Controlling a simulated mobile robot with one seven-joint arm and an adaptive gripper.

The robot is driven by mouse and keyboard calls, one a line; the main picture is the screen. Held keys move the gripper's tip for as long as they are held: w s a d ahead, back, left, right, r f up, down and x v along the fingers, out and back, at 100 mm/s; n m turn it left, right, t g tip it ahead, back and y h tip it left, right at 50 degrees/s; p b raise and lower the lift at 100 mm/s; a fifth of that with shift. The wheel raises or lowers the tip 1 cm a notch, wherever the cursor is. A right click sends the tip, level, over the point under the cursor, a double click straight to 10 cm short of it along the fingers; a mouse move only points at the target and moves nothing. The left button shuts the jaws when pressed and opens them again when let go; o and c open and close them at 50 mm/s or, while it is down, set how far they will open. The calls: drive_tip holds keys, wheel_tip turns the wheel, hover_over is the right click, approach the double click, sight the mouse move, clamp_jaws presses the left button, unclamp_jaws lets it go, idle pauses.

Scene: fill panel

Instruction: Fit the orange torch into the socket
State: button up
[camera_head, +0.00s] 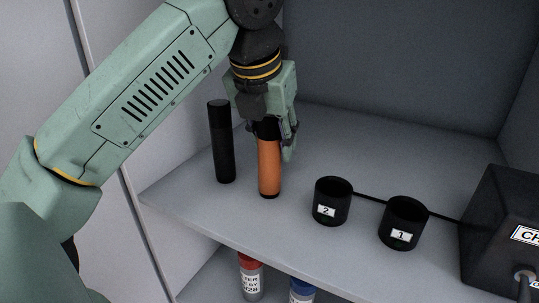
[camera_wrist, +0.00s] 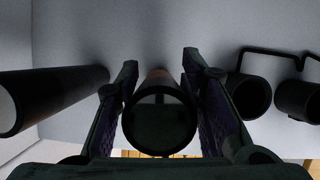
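The orange torch (camera_head: 269,168) stands upright on the shelf, with a dark head and an orange body. My gripper (camera_head: 272,146) points down over its top, with a finger on either side. In the wrist view the dark end of the torch (camera_wrist: 158,125) lies between the fingers (camera_wrist: 160,65), and narrow gaps show beside it, so the gripper looks open around it. Two black sockets stand to the right: socket 2 (camera_head: 332,203) is nearer the torch and socket 1 (camera_head: 403,225) is farther right. Both look empty.
A black torch (camera_head: 221,142) stands upright close to the left of the orange one. A dark box (camera_head: 500,235) is at the far right, joined to the sockets by a cable. Red-capped (camera_head: 250,275) and blue-capped (camera_head: 302,290) containers stand below the shelf (camera_head: 190,205).

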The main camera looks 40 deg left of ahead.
clamp_jaws()
drive_tip(key=shift+r, duration=0.1)
idle(0.4)
